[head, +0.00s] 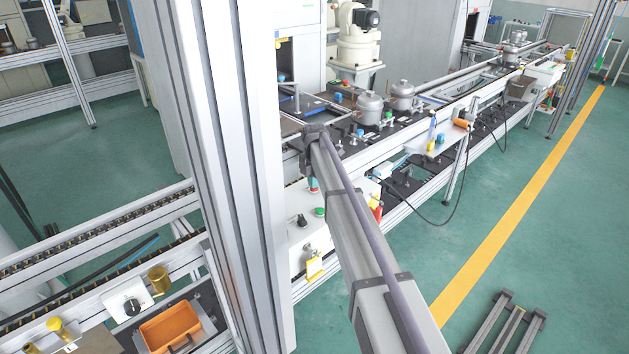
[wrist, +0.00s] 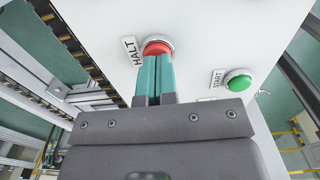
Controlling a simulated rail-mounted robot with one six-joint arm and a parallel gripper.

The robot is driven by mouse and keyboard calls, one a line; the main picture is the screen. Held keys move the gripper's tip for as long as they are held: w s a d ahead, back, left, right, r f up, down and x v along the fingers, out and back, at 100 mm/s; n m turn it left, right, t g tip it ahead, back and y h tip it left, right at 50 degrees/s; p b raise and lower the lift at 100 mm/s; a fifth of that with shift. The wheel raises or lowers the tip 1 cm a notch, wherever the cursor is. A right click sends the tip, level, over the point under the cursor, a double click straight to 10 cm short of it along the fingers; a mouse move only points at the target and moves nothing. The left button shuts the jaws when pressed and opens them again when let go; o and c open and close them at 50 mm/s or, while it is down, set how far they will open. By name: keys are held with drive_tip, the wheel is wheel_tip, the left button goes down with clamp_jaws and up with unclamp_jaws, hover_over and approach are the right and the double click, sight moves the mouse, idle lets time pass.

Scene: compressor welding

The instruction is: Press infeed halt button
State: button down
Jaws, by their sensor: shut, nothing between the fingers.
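In the wrist view, a round red button (wrist: 157,46) sits on a white panel (wrist: 215,30), with a label reading HALT (wrist: 133,50) at its left. My gripper (wrist: 155,60) is shut, with its two teal fingers side by side and nothing between them. The fingertips overlap the lower part of the red button; I cannot tell whether they touch it. A green button (wrist: 238,80) with a START label (wrist: 217,79) is to the right.
In the head view, a green button (head: 320,212), a black knob (head: 298,221) and a yellow tag (head: 315,266) are on the box front. A conveyor (head: 440,115) carrying metal compressors (head: 370,107) runs behind. A tall aluminium post (head: 225,150) stands left of my arm. The floor at right is mostly open.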

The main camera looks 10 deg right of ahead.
wheel_tip(320, 180, up, 13)
drive_tip(key=p, duration=1.1)
drive_tip(key=shift+s, duration=0.2)
drive_tip(key=s+f+m+b, duration=0.2)
drive_tip(key=s+m, duration=0.6)
drive_tip(key=s, duration=0.5)
drive_tip(key=s+f+m+b, duration=0.3)
drive_tip(key=s+m, duration=0.5)
drive_tip(key=s, duration=0.6)
drive_tip(key=s+f+m+b, duration=0.2)
drive_tip(key=s+m, duration=0.6)
drive_tip(key=s, duration=0.6)
drive_tip(key=shift+s+f, duration=0.15)
drive_tip(key=shift+f, duration=0.2)
